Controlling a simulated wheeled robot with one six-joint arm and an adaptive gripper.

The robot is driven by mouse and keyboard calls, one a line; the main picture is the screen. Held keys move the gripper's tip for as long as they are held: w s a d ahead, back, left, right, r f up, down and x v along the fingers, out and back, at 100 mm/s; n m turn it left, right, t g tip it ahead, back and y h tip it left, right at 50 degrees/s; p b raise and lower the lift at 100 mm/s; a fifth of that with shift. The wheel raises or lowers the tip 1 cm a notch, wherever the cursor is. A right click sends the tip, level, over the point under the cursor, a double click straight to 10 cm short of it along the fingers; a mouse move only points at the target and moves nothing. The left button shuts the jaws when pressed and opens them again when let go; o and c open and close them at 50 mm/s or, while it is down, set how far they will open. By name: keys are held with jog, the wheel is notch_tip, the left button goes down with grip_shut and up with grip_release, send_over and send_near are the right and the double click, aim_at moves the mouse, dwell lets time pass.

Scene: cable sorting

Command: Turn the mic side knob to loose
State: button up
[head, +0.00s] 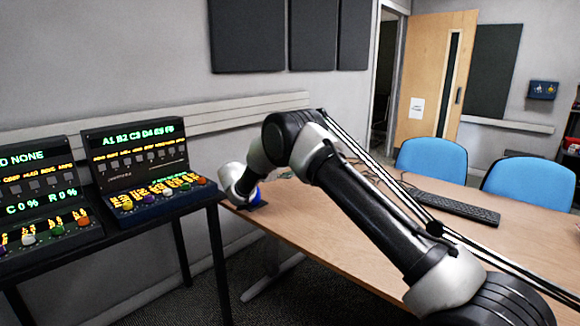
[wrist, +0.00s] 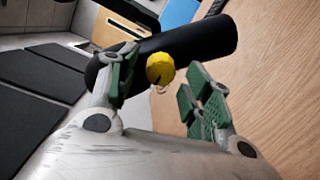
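A yellow knob (wrist: 160,67) shows in the wrist view in front of a long black rounded body (wrist: 205,46), which looks like the mic. A small dark mark shows at the knob's lower edge. My gripper (wrist: 161,75) is open, with green-padded fingers to the left and right of the knob. The knob appears in the gap between the fingertips, and I see no clear contact. How deep it sits between them is hard to tell. In the head view my arm covers this area, and neither the knob nor my fingers can be made out.
A wooden table (head: 330,231) holds a black keyboard (head: 453,206), with blue chairs (head: 431,160) behind it. Two control panels with coloured knobs stand on a black stand (head: 165,214) at left. Thin black rods (head: 371,162) run beside my arm.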

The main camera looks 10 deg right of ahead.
jog(key=v, duration=1.2)
